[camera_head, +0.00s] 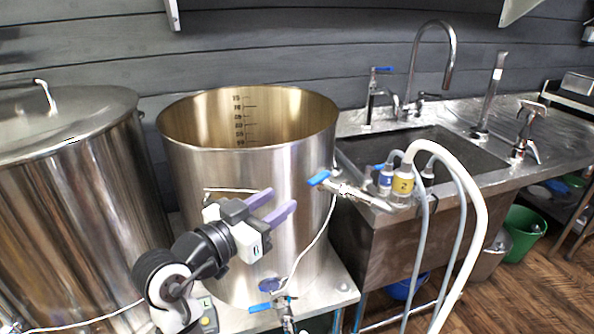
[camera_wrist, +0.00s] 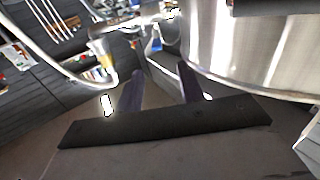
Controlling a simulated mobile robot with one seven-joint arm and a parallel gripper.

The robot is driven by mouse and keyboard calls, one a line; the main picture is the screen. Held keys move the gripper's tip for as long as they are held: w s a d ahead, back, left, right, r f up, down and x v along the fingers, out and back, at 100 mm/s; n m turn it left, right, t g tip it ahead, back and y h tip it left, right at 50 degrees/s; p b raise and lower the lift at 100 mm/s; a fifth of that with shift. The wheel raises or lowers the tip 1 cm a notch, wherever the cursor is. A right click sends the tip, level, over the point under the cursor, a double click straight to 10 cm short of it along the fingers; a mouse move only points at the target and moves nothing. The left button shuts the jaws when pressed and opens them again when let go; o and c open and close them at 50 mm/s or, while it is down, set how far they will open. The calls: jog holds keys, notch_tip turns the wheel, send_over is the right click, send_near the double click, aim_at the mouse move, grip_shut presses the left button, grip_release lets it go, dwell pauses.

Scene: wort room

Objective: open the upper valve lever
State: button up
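The upper valve lever (camera_head: 319,178) is a blue handle on a metal valve at the upper right side of the open steel pot (camera_head: 210,160). A lower blue valve lever (camera_head: 262,306) sits near the pot's base. My gripper (camera_head: 287,203) is in front of the pot, to the left of and a little below the upper lever. Its two purple fingers are apart, with nothing visible between them, and do not touch the lever. In the wrist view the fingers (camera_wrist: 160,85) also stand apart, with the pot's steel wall at upper right. I cannot make out the lever clearly there.
A lidded steel pot (camera_head: 70,180) stands at left. A sink (camera_head: 425,150) with a tall faucet is at right. Hoses with labelled fittings (camera_head: 403,186) hang at its front edge, close to the upper valve. A white cable runs down the pot. A green bucket (camera_head: 524,232) is on the floor.

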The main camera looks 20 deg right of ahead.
aim_at(323, 174)
jog(key=p+x, duration=0.1)
jog(key=x, duration=0.3)
jog(key=p+x, duration=0.1)
jog(key=x, duration=0.4)
jog(key=p+x, duration=0.1)
jog(key=x, duration=0.4)
jog(key=shift+s+d, duration=0.15)
jog(key=shift+s, duration=0.2)
grip_shut()
